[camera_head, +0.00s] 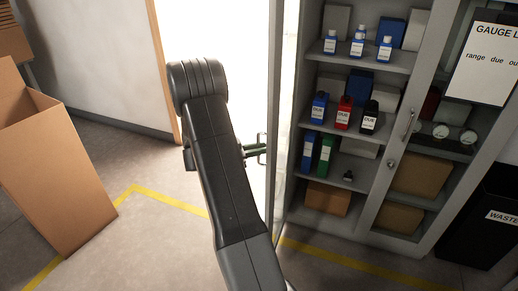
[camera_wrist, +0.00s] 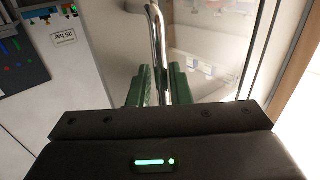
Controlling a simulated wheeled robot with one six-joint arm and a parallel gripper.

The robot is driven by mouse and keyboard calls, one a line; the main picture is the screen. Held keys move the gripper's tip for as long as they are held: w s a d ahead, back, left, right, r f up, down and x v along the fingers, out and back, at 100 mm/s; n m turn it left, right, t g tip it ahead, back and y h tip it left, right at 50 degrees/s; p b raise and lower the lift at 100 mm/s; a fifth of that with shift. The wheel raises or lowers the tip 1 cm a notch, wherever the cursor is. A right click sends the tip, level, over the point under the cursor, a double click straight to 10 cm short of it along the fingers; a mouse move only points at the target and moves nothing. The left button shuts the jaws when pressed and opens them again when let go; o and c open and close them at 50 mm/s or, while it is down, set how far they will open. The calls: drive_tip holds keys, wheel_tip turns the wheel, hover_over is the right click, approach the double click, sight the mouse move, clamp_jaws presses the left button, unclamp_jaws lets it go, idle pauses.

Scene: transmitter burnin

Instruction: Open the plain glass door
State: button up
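The plain glass door (camera_head: 286,100) is the left door of the cabinet at the right. In the head view it stands swung outward, seen nearly edge-on, and its shelves are uncovered. Its metal handle (camera_head: 262,148) projects to the left. My gripper (camera_head: 250,149) is at the handle, partly hidden by my arm. In the wrist view, the green fingers of my gripper (camera_wrist: 160,88) lie on both sides of the handle (camera_wrist: 155,40), with no clear gap, so it appears shut on it. The door's pane is behind the handle.
The cabinet's right door, with a gauge sheet (camera_head: 482,60) and its own handle (camera_head: 408,125), is closed. Bottles (camera_head: 344,113) stand on the open shelves. A cardboard box (camera_head: 60,170) is at the left, a black waste bin (camera_head: 485,215) at the right. Floor between box and cabinet is clear.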

drive_tip(key=shift+o, duration=0.8)
drive_tip(key=shift+a, duration=0.15)
drive_tip(key=v, duration=1.3)
drive_tip(key=shift+a+b, duration=0.3)
drive_tip(key=shift+s+d, duration=0.1)
drive_tip(key=x, duration=1.4)
drive_tip(key=shift+p, duration=0.3)
drive_tip(key=shift+r, duration=0.15)
